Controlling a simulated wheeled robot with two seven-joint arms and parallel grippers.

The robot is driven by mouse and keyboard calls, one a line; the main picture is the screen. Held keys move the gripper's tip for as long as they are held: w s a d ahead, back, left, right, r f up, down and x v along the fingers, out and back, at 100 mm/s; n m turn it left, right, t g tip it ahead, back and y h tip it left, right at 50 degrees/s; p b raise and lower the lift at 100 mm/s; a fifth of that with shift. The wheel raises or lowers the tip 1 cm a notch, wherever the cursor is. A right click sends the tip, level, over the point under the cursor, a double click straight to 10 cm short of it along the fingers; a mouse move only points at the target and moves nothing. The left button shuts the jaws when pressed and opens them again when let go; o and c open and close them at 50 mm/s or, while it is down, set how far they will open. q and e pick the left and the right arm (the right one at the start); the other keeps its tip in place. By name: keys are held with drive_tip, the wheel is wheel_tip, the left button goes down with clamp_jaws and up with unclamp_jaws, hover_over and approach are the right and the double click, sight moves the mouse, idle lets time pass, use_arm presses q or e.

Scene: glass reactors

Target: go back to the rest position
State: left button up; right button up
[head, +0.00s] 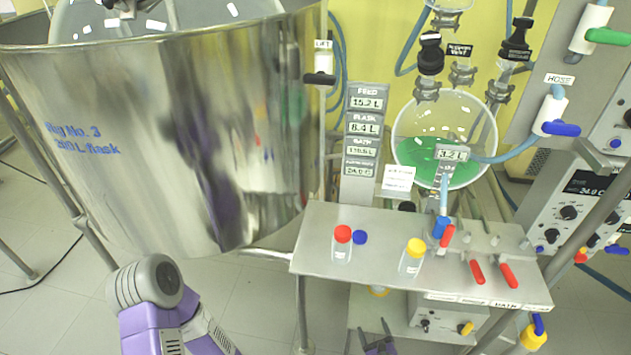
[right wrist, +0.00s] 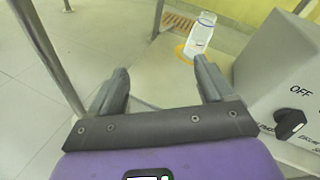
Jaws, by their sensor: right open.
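My right gripper (head: 375,328) shows at the bottom edge of the head view, in front of and below the steel shelf (head: 325,235). In the right wrist view its two dark fingers (right wrist: 162,82) stand wide apart with nothing between them. Beyond the fingertips, a clear bottle (right wrist: 199,36) stands on an orange ring on the lower shelf (right wrist: 150,85), apart from the fingers. My left gripper is in neither view.
A large steel vessel (head: 170,150) fills the left. The shelf carries a red-capped vial (head: 342,245), a yellow-capped vial (head: 411,258), a blue cap (head: 360,237) and red-handled valves. A flask with green liquid (head: 430,150) hangs behind. A grey control box (right wrist: 275,75) stands right of the gripper.

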drive_tip(key=s+a+r+n+g+y+p, duration=0.4)
drive_tip(key=a+r+n+g, duration=0.4)
drive_tip(key=n, duration=0.5)
drive_tip(key=s+a+r+n+g+h+p, duration=0.1)
drive_tip(key=s+r+n+g, duration=0.2)
drive_tip(key=s+r+n, duration=0.3)
drive_tip(key=s+a+r+n+g+h+p, duration=0.1)
drive_tip(key=s+r+n+g, duration=0.3)
drive_tip(key=s, duration=0.9)
wheel_tip(320, 180, up, 3)
drive_tip(key=n+p, duration=0.1)
drive_tip(key=n, duration=0.3)
drive_tip(key=shift+s+a+r, duration=0.15)
drive_tip(key=shift+s+r, duration=0.05)
drive_tip(key=shift+s, duration=0.15)
